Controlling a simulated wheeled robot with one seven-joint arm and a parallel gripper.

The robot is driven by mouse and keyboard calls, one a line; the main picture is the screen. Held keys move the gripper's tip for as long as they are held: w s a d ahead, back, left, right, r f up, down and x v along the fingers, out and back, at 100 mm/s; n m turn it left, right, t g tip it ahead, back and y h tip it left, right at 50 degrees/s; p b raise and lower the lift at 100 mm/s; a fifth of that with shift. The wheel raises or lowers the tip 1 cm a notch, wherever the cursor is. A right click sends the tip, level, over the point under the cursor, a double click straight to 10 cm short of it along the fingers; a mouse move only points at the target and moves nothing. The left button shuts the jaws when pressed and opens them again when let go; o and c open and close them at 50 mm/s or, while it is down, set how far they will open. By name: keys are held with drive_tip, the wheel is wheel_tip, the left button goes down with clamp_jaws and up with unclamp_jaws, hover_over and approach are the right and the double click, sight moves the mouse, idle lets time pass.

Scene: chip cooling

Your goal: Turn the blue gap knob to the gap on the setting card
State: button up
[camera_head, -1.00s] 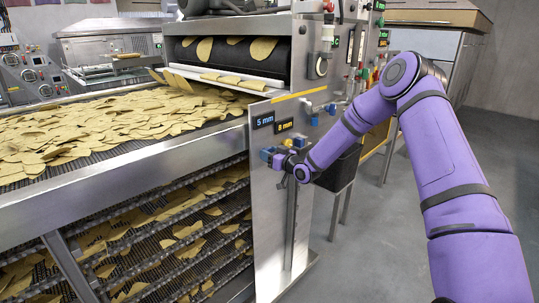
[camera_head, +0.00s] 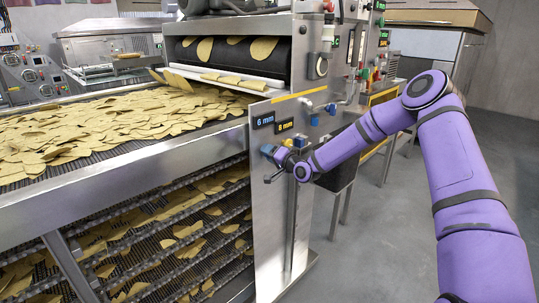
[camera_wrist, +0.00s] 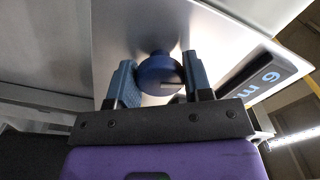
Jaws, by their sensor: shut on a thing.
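The blue gap knob (camera_head: 267,149) sits on the steel end panel (camera_head: 271,215), below a dark display with blue digits (camera_head: 263,120) that reads 6 mm. My gripper (camera_head: 275,158) is shut on the knob, at the end of my purple arm. In the wrist view the round blue knob (camera_wrist: 158,70) lies between the two blue-grey fingers of my gripper (camera_wrist: 157,62). The same display (camera_wrist: 265,82) shows at the right there, turned sideways. I cannot make out a setting card in either view.
A second display (camera_head: 284,125) with yellow digits reads 8 mm, with a yellow knob (camera_head: 288,142) below it, close to my gripper. The conveyor (camera_head: 110,125) at left is covered with chips. Open grey floor (camera_head: 420,215) lies right.

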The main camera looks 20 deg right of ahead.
drive_tip(key=shift+m, duration=1.8)
drive_tip(key=o, duration=0.9)
drive_tip(key=shift+s+d, duration=0.1)
drive_tip(key=shift+s, duration=0.05)
drive_tip(key=v, duration=1)
drive_tip(key=shift+s+d, duration=0.15)
drive_tip(key=shift+s, duration=0.1)
